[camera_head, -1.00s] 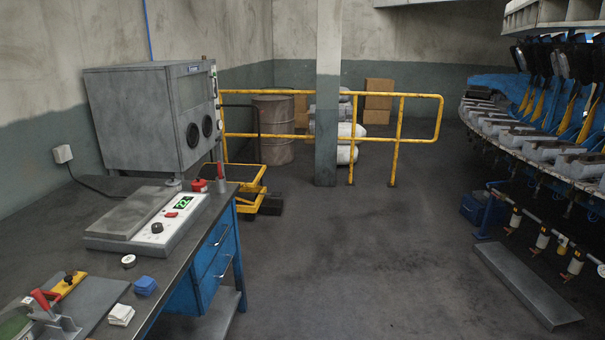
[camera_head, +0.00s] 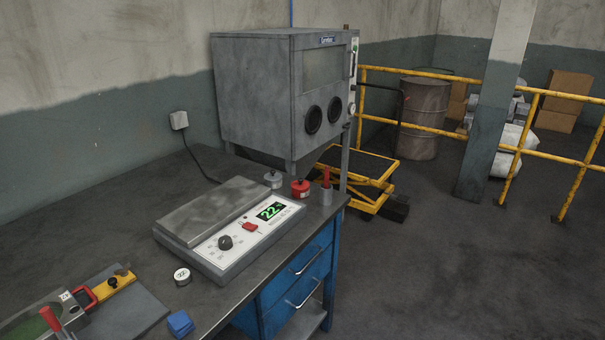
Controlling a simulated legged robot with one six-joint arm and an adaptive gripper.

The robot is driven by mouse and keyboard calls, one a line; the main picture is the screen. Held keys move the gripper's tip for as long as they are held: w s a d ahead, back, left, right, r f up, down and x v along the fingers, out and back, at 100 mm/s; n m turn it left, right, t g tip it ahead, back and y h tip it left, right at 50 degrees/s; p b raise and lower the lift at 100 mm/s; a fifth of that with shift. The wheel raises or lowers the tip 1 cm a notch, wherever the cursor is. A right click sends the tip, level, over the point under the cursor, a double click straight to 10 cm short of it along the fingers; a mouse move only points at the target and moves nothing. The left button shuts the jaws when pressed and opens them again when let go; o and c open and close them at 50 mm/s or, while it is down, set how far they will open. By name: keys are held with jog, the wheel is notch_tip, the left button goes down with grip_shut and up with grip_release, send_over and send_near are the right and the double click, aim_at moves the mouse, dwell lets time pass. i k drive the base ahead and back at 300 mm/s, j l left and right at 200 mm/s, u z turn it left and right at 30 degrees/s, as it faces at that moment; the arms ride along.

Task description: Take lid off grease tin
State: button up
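A small round tin (camera_head: 182,276) with a pale, marked top sits on the dark bench top (camera_head: 110,245), in front of the grey heating plate unit. At the back corner of the bench stand a small grey container (camera_head: 273,179) and a red container (camera_head: 300,187) with a dark top. No label for grease is readable, so I cannot tell for certain which is the grease tin; the round one looks most like a lidded tin. My gripper is not in view.
The plate unit (camera_head: 236,243) shows 22 on its display. A red-handled tool stands in a grey cup (camera_head: 325,194). A blue block (camera_head: 180,323) and a clamp fixture (camera_head: 60,316) are near the front.

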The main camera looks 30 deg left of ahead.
aim_at(301, 184)
jog(key=i+u, duration=0.2)
jog(key=i, duration=0.5)
jog(key=i+l+u, duration=0.2)
jog(key=i, duration=0.45)
jog(key=i+j+u, duration=0.1)
jog(key=i+u, duration=0.2)
jog(key=u, duration=0.2)
jog(key=i+u, duration=0.35)
jog(key=u, duration=0.15)
jog(key=i+l+u, duration=0.2)
jog(key=u, duration=0.3)
jog(key=i+l+u, duration=0.25)
jog(key=i+u, duration=0.25)
